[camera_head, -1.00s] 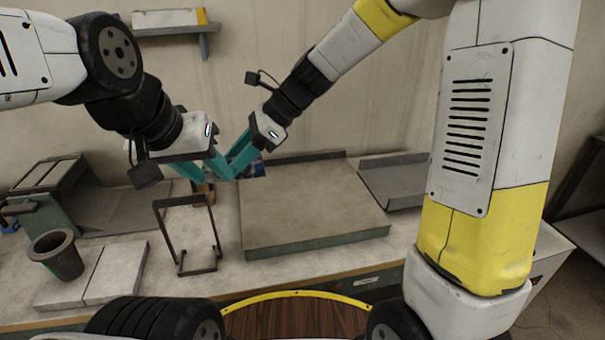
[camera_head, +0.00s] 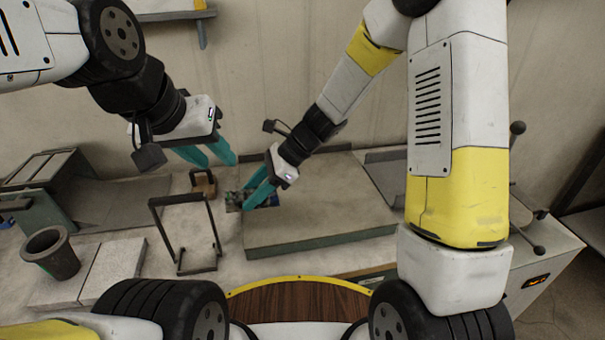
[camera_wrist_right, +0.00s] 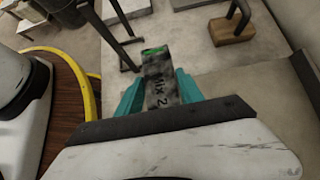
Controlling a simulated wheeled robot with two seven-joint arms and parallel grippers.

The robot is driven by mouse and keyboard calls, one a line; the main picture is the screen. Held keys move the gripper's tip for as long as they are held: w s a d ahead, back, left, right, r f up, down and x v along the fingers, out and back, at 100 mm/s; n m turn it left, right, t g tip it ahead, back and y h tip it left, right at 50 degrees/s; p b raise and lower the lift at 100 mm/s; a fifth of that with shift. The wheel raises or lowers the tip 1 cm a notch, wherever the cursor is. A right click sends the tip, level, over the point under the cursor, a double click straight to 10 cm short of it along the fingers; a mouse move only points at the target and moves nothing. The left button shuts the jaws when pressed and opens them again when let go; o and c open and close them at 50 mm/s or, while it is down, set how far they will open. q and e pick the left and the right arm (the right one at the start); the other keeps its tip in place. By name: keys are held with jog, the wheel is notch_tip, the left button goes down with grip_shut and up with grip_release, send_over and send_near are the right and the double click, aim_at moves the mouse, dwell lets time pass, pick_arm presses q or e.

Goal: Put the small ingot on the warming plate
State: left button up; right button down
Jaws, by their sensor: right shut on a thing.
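My right gripper (camera_head: 258,190) is shut on a dark, mottled grey block marked "MIX 2" (camera_wrist_right: 160,82), with a green far end, seen between its teal fingers in the right wrist view. I take it for the small ingot. In the head view the fingers point down by the left end of a broad, flat grey slab (camera_head: 325,200), and mottled parts of the block (camera_head: 235,199) show beside them. My left gripper (camera_head: 212,154) is open and empty, up and left of the right one. I cannot tell which surface is the warming plate.
A black wire frame (camera_head: 212,225) stands left of the slab, with a small brown block with a handle (camera_head: 203,184) behind it. A white box with an orange-lit panel (camera_head: 535,282) is at the right.

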jog(key=w+d, duration=0.2)
jog(key=d, duration=0.1)
jog(key=w+d, duration=0.3)
jog(key=d, duration=0.1)
jog(key=w+d+f, duration=0.1)
jog(key=w+d, duration=0.2)
jog(key=shift+w+d+f, duration=0.1)
jog(key=shift+w+d, duration=0.1)
jog(key=shift+d, duration=0.1)
jog(key=shift+w+d+f, duration=0.1)
jog(key=shift+d+f, duration=0.05)
jog(key=shift+f, duration=0.75)
jog(key=shift+w+d+f, duration=0.1)
jog(key=shift+f, duration=0.75)
jog(key=c, duration=0.7)
grip_release()
jog(key=shift+f, duration=0.15)
jog(key=shift+c, duration=0.2)
